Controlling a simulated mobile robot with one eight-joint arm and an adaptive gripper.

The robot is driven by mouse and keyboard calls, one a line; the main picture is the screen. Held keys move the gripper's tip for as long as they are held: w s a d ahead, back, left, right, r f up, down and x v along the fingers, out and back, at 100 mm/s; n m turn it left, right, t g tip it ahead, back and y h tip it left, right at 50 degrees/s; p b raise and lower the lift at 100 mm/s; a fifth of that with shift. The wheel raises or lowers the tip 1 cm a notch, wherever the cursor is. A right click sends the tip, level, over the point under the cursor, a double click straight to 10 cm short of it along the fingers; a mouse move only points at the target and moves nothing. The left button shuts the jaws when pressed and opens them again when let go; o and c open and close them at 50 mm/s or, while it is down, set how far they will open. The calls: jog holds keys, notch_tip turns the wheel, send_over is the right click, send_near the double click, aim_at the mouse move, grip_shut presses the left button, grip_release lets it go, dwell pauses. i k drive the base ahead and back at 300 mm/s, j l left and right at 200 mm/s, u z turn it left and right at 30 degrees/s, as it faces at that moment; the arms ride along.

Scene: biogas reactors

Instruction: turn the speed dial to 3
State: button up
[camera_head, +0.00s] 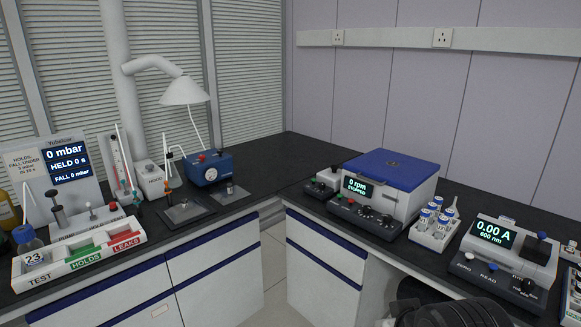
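A centrifuge-like machine (393,183) with a blue lid stands on the right-hand bench. Its screen (357,187) reads 0 rpm, with a smaller word below that looks like "stopped". A dark control panel (364,213) with several small knobs and buttons runs along its front. Which knob is the speed dial, and where it points, is too small to tell. Dark ribbed parts, likely my arm or gripper (455,314), show at the bottom edge, well below and to the right of the panel. The fingertips are not visible, and nothing of mine touches the panel.
A small dark box with a knob (321,187) sits left of the machine. A rack of blue-capped vials (430,238) and a 0.00 A meter (508,255) stand to its right.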

aim_at(367, 209)
jog(key=i+l, duration=0.15)
jog(key=l, duration=0.2)
jog(key=i+l, duration=0.2)
jog(key=l, duration=0.2)
jog(key=i+l, duration=0.15)
jog(key=l, duration=0.2)
jog(key=i+u, duration=0.05)
